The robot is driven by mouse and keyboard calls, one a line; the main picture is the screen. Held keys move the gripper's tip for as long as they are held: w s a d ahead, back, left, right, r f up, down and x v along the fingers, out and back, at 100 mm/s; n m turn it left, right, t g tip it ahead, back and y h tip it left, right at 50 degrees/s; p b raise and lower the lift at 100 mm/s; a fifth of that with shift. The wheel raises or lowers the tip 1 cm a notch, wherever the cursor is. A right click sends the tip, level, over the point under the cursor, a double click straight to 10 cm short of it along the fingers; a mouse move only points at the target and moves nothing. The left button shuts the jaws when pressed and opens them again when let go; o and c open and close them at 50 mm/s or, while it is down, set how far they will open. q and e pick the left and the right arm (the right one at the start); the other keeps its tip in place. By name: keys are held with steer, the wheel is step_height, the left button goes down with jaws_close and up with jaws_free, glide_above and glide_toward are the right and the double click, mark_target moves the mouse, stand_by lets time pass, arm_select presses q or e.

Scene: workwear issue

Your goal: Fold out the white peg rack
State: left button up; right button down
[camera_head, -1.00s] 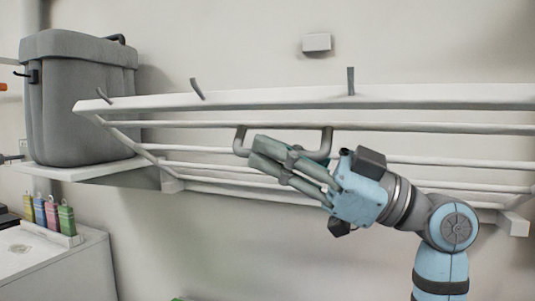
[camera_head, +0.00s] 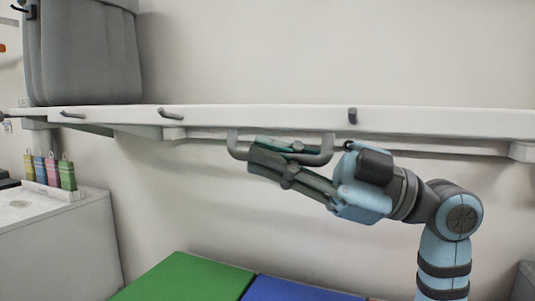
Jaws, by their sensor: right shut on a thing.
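The white peg rack (camera_head: 270,119) spans the picture as a nearly level rail, seen almost edge-on. Its short dark pegs (camera_head: 171,114) stick out from the front face toward me. A grey bar handle (camera_head: 238,150) hangs under the rail. My right gripper (camera_head: 262,156) reaches in from the right and is shut around this handle, its fingers hiding the handle's middle. The rack's inner bars are mostly hidden behind the front rail. My left gripper is not in view.
Coloured tags (camera_head: 52,170) stand on a white cabinet (camera_head: 60,235) at left. A green panel (camera_head: 185,280) and a blue panel (camera_head: 295,290) lie below.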

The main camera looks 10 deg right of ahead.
steer(key=c, duration=1.7)
jaws_free()
steer(key=shift+w, duration=0.1)
steer(key=shift+o, duration=0.2)
steer(key=shift+d, duration=0.25)
steer(key=v, duration=0.7)
steer(key=shift+d+f, duration=0.1)
steer(key=shift+d, duration=0.05)
